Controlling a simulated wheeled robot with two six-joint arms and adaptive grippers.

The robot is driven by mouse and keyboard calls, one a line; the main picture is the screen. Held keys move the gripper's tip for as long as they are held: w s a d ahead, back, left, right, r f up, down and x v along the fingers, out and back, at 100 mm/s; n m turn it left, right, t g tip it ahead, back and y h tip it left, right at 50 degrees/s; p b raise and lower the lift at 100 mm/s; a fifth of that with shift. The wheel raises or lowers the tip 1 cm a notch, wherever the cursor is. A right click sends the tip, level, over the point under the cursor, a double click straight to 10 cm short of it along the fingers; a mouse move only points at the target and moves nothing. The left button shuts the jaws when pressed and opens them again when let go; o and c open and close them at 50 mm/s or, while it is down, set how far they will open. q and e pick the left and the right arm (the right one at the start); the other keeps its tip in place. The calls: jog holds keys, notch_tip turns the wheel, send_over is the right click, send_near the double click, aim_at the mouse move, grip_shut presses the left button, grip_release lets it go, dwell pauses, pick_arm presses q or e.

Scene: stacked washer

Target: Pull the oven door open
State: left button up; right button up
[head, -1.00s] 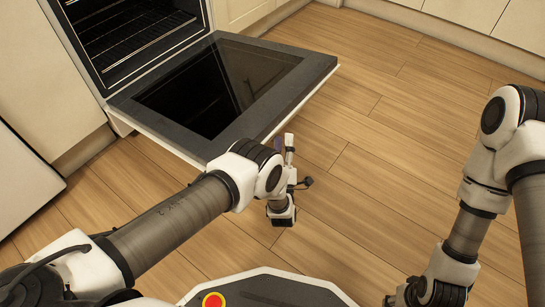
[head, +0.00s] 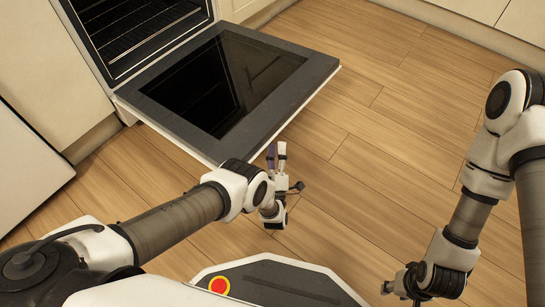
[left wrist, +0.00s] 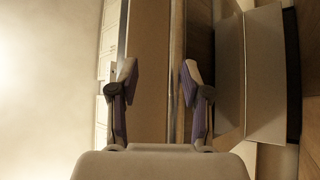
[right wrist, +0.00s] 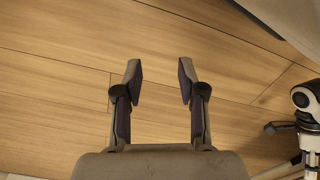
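The oven door (head: 318,80) is hinged down and lies open, close to level, with its dark glass facing up in the head view. The dark oven cavity (head: 150,38) with wire racks shows behind it. My left gripper (head: 276,150) is beside the door's outer edge, near its near corner, and appears apart from it. In the left wrist view its fingers (left wrist: 157,72) are spread with nothing held; a long panel with a bright edge lies beyond them. The handle is not visible. My right gripper (head: 390,288) is low at the right; its fingers (right wrist: 160,75) are spread and empty.
Cream cabinets (head: 50,65) flank the oven, and more cabinets line the back wall. A white appliance or cabinet front (head: 25,170) stands at the left. The wooden floor (head: 400,130) right of the door is clear.

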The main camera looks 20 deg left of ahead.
pick_arm(q)
jog(key=shift+s+a+f, duration=0.25)
jog(key=shift+s+f, duration=0.2)
jog(key=shift+f, duration=0.05)
jog(key=shift+s+a+f, duration=0.2)
jog(key=shift+s+f, duration=0.2)
jog(key=shift+f, duration=0.05)
